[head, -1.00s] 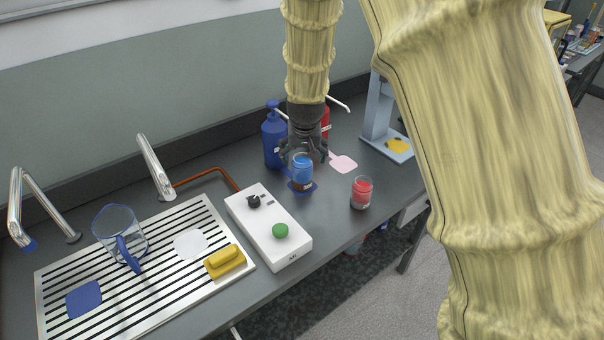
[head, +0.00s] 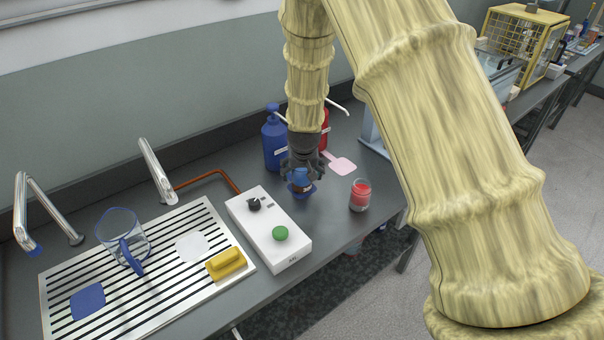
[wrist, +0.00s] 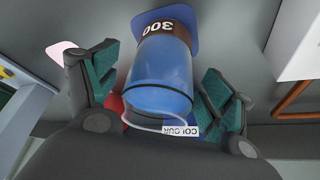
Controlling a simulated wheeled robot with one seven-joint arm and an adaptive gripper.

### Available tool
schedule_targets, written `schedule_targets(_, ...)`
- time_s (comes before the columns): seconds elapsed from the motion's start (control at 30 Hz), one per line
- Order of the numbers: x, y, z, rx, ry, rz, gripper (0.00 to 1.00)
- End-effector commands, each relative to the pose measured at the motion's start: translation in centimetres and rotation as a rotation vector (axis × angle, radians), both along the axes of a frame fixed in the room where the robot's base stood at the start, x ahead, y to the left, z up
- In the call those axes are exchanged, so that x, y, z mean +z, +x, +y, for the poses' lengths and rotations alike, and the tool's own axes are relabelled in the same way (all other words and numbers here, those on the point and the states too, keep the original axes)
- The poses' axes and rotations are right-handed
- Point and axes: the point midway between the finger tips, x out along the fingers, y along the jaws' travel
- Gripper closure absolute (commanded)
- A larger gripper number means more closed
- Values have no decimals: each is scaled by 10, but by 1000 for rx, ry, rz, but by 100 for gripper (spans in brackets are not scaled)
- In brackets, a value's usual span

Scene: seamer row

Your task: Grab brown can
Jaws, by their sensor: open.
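The only can with brown on it is a blue, clear-looking can (head: 300,188) with a brown band near its base. In the wrist view the blue can (wrist: 160,72) fills the middle, and its brown band reads "300". It stands on a blue mat (wrist: 178,14). My gripper (head: 302,176) points down over the can. In the wrist view my gripper (wrist: 165,88) is open, with one green-padded finger on each side of the can. I cannot tell if either pad touches it.
A red jar (head: 360,196) stands to the right, near the front edge. A blue pump bottle (head: 274,145) and a red bottle (head: 325,130) stand close behind. A white control box (head: 268,228) lies to the left. A pink mat (head: 343,166) lies behind the red jar.

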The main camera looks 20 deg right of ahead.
Motion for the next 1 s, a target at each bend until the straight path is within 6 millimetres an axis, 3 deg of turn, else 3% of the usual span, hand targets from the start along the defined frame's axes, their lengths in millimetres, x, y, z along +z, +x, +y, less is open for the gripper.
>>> schedule_targets(0.4, -8, 4, -1, 1, -1, -1, 18)
schedule_targets(0.73, -8, 3, -1, 0, 0, -1, 76)
schedule_targets(1.0, -7, 4, -1, 0, 0, -1, 77)
